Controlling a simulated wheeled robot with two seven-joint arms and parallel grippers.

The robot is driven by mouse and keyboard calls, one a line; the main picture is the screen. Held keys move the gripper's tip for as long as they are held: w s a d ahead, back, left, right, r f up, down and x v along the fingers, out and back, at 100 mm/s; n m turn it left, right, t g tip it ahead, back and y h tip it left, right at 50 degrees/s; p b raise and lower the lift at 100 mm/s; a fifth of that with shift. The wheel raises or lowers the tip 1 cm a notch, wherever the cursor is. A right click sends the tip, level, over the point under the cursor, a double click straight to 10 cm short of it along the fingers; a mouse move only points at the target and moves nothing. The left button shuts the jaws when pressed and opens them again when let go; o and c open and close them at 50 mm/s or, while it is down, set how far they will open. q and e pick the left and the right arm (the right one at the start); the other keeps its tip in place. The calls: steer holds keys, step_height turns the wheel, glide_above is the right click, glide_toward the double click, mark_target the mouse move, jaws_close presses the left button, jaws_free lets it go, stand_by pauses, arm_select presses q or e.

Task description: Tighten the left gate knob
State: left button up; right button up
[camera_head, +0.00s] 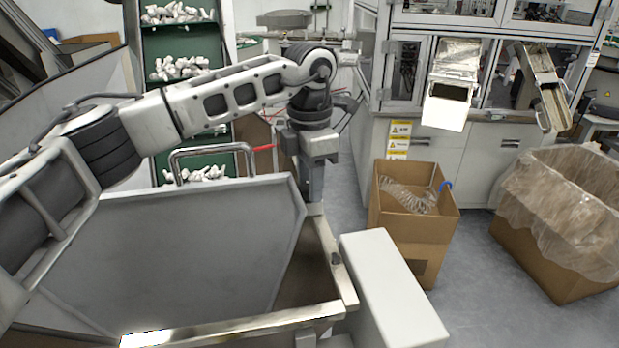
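My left arm comes in from the left, and its gripper (315,190) points down at the far right corner of a grey metal hopper (327,235). The fingers look close together and seen edge-on, so I cannot tell whether they are open or shut, or hold anything. No knob shows clearly at the fingertips; the gripper may hide it. A small dark fitting (335,258) sits on the hopper's right rim, nearer to me than the gripper and apart from it. My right gripper is not in view.
A white box-shaped block (390,290) stands right of the hopper. Beyond it are a cardboard box (412,235) with a clear coiled hose and a plastic-lined carton (545,245). A green rack (185,110) with white parts stands behind my arm. Grey floor (470,265) is clear between the cartons.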

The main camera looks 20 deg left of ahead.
arm_select(q)
steer(key=shift+o, duration=1.4)
step_height(320, 180, up, 16)
